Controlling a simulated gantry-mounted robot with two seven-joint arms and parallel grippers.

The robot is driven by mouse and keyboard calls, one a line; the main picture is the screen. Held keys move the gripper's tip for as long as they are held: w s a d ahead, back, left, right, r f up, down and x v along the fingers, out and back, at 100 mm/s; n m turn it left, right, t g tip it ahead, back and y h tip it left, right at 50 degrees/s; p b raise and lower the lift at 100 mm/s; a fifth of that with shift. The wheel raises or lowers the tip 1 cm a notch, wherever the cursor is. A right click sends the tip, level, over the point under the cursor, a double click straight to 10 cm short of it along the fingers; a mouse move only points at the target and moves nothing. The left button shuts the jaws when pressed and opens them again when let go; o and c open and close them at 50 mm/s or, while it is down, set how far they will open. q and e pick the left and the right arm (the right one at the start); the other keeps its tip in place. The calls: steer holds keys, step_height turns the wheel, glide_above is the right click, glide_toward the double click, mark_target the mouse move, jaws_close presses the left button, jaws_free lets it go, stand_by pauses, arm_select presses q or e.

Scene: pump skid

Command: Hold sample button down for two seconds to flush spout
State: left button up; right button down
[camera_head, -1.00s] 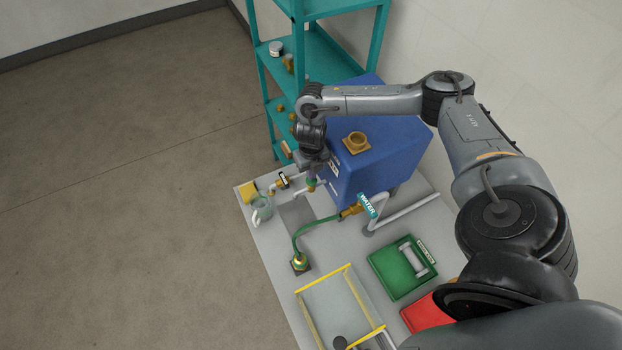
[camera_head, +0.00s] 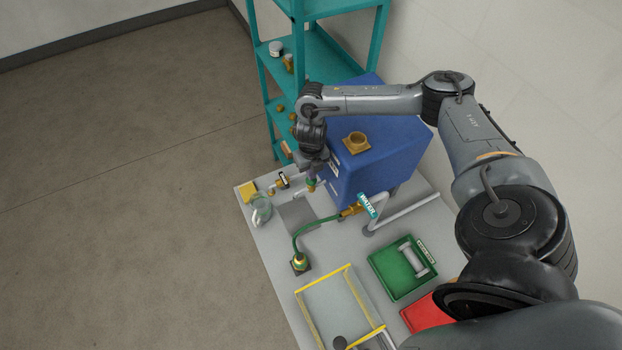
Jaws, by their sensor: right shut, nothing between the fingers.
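My right gripper (camera_head: 311,182) is shut and points down at the near left side of the blue tank (camera_head: 375,160). Its tips are small here and partly merge with a green piece below the wrist. I cannot tell whether they touch a button; the sample button itself is not clearly visible. A small brass fitting with a dark-and-white label (camera_head: 284,181) sits just left of the gripper. A pale green cup or jug (camera_head: 261,211) stands below this fitting on the grey bench. My left gripper is not in view.
A green hose (camera_head: 312,228) curves from the brass valve by the WATER label (camera_head: 366,204) to a brass fitting (camera_head: 299,262). A yellow-edged clear tray (camera_head: 340,300), green tray (camera_head: 381,262) and red tray (camera_head: 424,315) lie on the bench's near part. A teal shelf (camera_head: 315,62) stands behind.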

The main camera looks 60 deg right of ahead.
steer(key=shift+f, duration=0.3)
steer(key=shift+f+b, duration=0.1)
steer(key=shift+b, duration=0.2)
steer(key=shift+f+b, duration=0.5)
steer(key=shift+f, duration=0.25)
stand_by(2.0)
steer(key=shift+r, duration=0.1)
step_height(320, 180, up, 2)
steer(key=shift+r+p, duration=0.1)
steer(key=shift+p, duration=1)
